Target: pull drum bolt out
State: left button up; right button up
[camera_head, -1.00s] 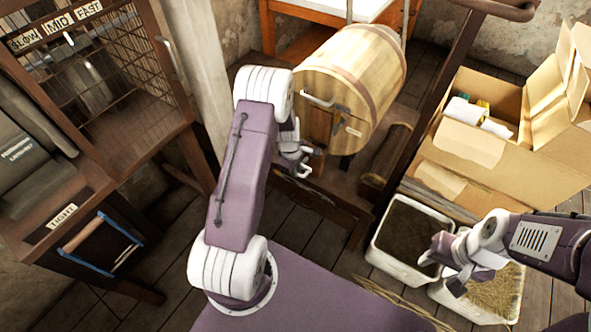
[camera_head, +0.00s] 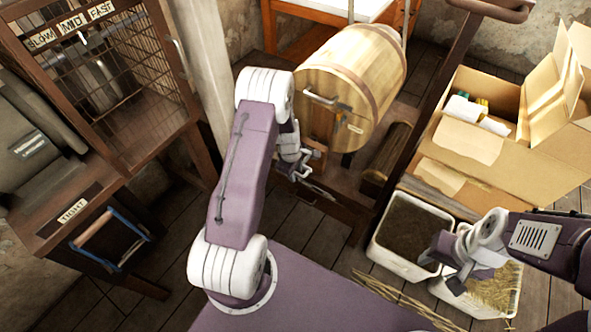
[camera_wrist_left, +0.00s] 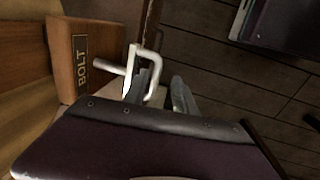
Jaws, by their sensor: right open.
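The wooden drum (camera_head: 350,75) stands at the top centre in the head view, with a metal handle (camera_head: 322,99) on its front face. In the left wrist view a wooden block (camera_wrist_left: 82,62) lettered "BOLT" is at the upper left. The pale metal bolt (camera_wrist_left: 150,55) sticks out of it and ends in a looped handle. My left gripper (camera_wrist_left: 160,92) is open; one finger is at the loop, the other to its right. Whether the finger is inside the loop is unclear. The left gripper (camera_head: 311,176) is below the drum front. My right gripper (camera_head: 445,268) is open, away from the drum.
A cabinet with a wire cage (camera_head: 115,75) stands at the left. A cardboard box (camera_head: 500,145) is at the right. A tub of dark soil (camera_head: 380,240) and a tub of straw (camera_head: 510,310) lie near my right gripper. Bare floor shows below the drum stand.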

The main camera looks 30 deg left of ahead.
pick_arm(q)
jog(key=shift+r, duration=0.3)
notch_tip(320, 180, up, 8)
jog(key=s+p, duration=0.1)
jog(key=p, duration=0.2)
jog(key=shift+s+r, duration=0.2)
jog(key=shift+s, duration=0.05)
